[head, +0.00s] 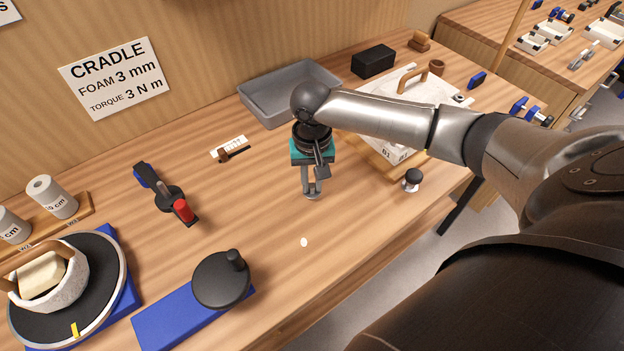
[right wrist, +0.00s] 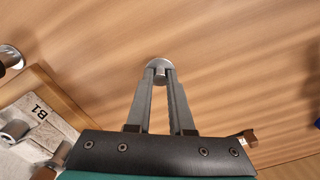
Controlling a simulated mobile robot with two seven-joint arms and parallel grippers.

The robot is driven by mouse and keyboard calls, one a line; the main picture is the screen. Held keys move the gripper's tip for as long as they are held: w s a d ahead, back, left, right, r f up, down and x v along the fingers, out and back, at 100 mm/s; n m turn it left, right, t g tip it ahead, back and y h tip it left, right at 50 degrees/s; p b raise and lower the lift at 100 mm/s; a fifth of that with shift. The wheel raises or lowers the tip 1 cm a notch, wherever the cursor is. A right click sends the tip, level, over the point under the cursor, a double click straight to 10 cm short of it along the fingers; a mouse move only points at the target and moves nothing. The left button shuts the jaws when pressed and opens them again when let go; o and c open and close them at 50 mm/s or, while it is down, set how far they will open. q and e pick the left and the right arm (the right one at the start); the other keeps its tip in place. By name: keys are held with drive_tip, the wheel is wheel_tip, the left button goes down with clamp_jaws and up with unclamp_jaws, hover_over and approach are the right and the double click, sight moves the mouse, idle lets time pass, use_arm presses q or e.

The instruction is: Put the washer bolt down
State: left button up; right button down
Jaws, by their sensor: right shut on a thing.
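The washer bolt (right wrist: 158,64) is a small metal piece with a round, flat grey washer; it is between the fingertips of my right gripper (right wrist: 160,76). In the head view my right gripper (head: 311,186) points down over the bare wood of the workbench, shut on the bolt, whose washer (head: 312,197) shows at the tips. The washer is close to the wood; I cannot tell whether it touches. My left gripper is in neither view.
A grey tray (head: 263,103) stands behind the gripper. A white board (head: 440,90) lies to the right, with a black-topped piece (head: 412,178) near the front edge. A small pale disc (head: 304,242) lies in front. A black-and-red tool (head: 172,198) is left. Wood around the gripper is mostly clear.

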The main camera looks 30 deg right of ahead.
drive_tip(key=c, duration=0.8)
unclamp_jaws()
drive_tip(key=shift+r, duration=0.1)
